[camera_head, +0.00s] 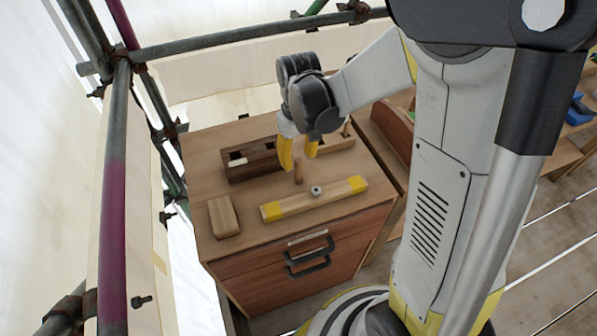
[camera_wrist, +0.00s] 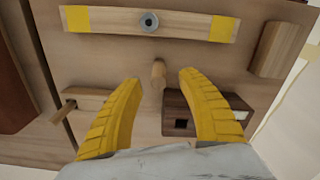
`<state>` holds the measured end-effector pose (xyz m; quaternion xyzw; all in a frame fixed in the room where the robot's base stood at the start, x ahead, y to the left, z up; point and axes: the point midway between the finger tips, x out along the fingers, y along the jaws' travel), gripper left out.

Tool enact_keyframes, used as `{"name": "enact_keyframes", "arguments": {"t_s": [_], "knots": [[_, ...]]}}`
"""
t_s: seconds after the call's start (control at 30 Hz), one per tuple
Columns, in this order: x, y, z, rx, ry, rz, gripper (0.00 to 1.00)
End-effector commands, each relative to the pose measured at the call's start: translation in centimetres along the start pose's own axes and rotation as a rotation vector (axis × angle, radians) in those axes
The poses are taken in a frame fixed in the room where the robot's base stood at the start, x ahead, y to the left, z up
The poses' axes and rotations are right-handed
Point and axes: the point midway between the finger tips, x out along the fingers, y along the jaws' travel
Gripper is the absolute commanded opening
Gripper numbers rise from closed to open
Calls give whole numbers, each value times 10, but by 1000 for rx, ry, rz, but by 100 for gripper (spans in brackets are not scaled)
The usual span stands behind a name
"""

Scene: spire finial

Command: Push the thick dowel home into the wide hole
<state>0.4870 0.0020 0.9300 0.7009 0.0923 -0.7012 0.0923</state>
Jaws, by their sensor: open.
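A round wooden dowel (camera_head: 298,172) stands upright from the cabinet top, behind the yellow-ended bar. It also shows in the wrist view (camera_wrist: 158,76), between the fingertips. My gripper (camera_head: 299,161) is open above and around the dowel, its yellow fingers apart on either side and apparently not touching it; the wrist view shows a gap on each side (camera_wrist: 160,78). Whether the dowel's foot sits in a hole cannot be told. Another dowel (camera_wrist: 68,110) sticks out of a pale wooden block (camera_wrist: 92,100) at the left of the wrist view. Which dowel is thicker is unclear.
A wooden bar with yellow ends (camera_head: 290,204) and a metal ring lies at the front. A dark slotted box (camera_head: 238,174) stands at the back left and a plain block (camera_head: 223,217) at the front left. Scaffold poles (camera_head: 115,190) rise left of the cabinet.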

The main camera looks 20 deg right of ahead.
Motion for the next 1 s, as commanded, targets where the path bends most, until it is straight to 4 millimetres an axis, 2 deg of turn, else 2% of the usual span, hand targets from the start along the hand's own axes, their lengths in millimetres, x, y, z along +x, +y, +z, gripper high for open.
{"name": "enact_keyframes", "arguments": {"t_s": [0.2,0.3,0.53,0.7,1.0], "knots": [[36,2,-1,0,0,0,46],[47,2,-1,0,1,0,46],[47,2,-1,0,1,0,46],[47,2,-1,0,1,0,0],[47,2,-1,0,1,0,0]]}}
